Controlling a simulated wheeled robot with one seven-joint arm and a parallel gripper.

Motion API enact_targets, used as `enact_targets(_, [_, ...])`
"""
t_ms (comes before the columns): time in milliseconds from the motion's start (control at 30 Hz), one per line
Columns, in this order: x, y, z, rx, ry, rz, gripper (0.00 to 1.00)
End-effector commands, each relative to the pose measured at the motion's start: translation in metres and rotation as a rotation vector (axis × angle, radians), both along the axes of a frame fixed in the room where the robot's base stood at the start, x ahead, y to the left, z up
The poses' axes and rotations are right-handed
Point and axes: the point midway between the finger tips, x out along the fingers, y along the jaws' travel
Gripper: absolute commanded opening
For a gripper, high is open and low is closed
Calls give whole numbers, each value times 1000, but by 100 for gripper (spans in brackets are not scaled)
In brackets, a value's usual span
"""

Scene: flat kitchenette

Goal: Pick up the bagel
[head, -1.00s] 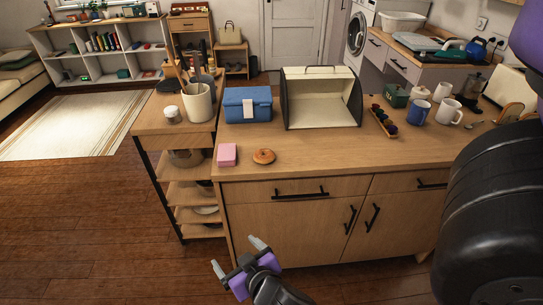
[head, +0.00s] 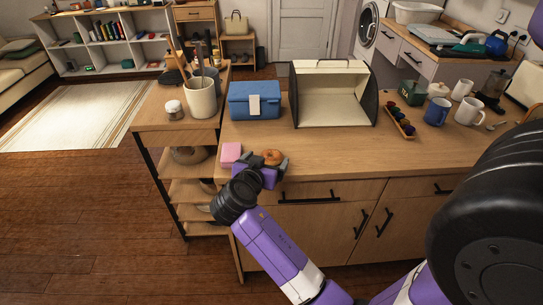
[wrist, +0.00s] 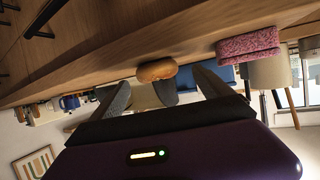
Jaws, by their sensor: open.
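The bagel (head: 272,157) is round and brown and lies on the wooden counter near its front edge. It also shows in the wrist view (wrist: 157,70), which is turned upside down. My gripper (head: 269,166) is at the counter's front edge, open, with its fingers on either side of the bagel in the head view. In the wrist view the bagel appears between and beyond the two fingertips. I cannot tell whether either finger touches it. The fingers and wrist hide part of the bagel's near side in the head view.
A pink sponge-like block (head: 231,154) lies just left of the bagel. A blue box (head: 254,101) and an open bread bin (head: 335,97) stand behind. Mugs (head: 437,110) and a tray of small pods (head: 400,121) are to the right. The counter right of the bagel is clear.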

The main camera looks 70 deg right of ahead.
Motion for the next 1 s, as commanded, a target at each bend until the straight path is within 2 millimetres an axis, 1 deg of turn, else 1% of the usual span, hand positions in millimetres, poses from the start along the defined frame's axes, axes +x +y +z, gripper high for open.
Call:
enact_targets(100, [-4,-18,-2,1,2,-5,90])
enact_targets(267, [-2,-36,-11,1,0,-1,90])
enact_targets(400, [-1,-41,-15,0,0,1,90])
enact_targets(567, [-1,-41,-15,0,0,1,90])
enact_targets(600, [-1,-41,-15,0,0,1,86])
enact_targets(667, [-1,-41,-15,0,0,1,74])
enact_targets(700, [-1,-41,-15,0,0,1,66])
enact_targets(767, [-1,-41,-15,0,1,1,55])
enact_targets(1000, [-1,-40,-15,0,1,1,55])
